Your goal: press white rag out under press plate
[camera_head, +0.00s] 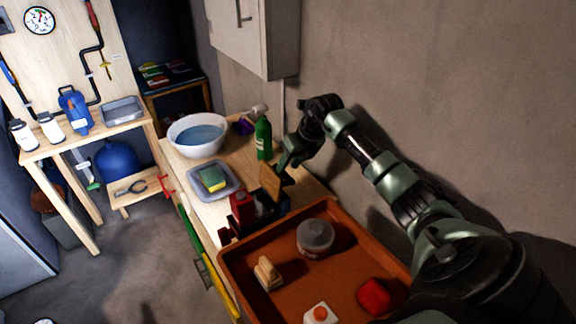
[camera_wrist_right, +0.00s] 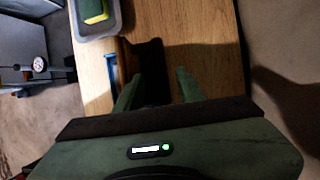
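My right gripper (camera_head: 285,163) reaches down over the wooden worktop beside an upright brown wooden piece (camera_head: 270,184) with dark parts around its foot. Whether this piece is the press plate I cannot tell. In the right wrist view my right gripper (camera_wrist_right: 158,92) has its two green fingers spread apart. A dark shape (camera_wrist_right: 152,62), either an object or shadow, shows between them; nothing is clearly gripped. I cannot make out a white rag in either view. My left gripper is not in view.
On the worktop stand a white basin of water (camera_head: 198,136), a green bottle (camera_head: 264,138), a grey tray (camera_head: 228,190) with a sponge (camera_head: 212,179), and a red container (camera_head: 242,205). An orange tray (camera_head: 238,275) holding several items is in front. The wall is close on the right.

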